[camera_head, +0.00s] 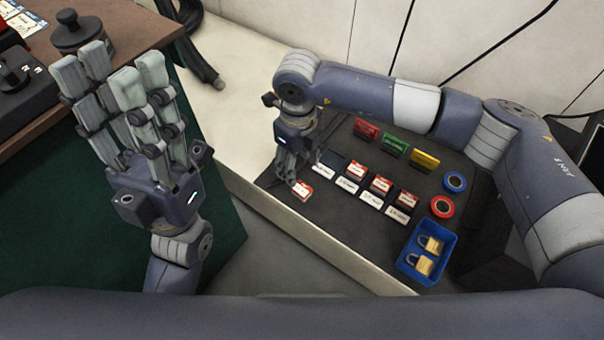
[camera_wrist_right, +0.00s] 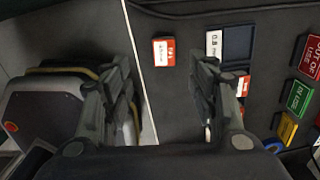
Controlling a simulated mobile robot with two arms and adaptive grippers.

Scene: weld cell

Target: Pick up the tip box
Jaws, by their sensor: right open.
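A small red and white tip box (camera_head: 302,189) lies loose on the dark mat, left of the row of slots. In the right wrist view this tip box (camera_wrist_right: 164,52) shows ahead of the fingertips, in the gap between them. My right gripper (camera_head: 288,172) points down just beside it in the head view. In the wrist view the right gripper (camera_wrist_right: 168,85) has its fingers wide apart and holds nothing. My left gripper (camera_head: 112,75) is raised at the left with its fingers up, apart and empty.
Several similar boxes (camera_head: 380,186) sit behind white labels; one dark slot (camera_wrist_right: 238,43) is empty. Red, green and yellow tags (camera_head: 395,145), tape rolls (camera_head: 442,207) and a blue bin (camera_head: 425,250) with padlocks lie right. A brown bench (camera_head: 110,25) is at left.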

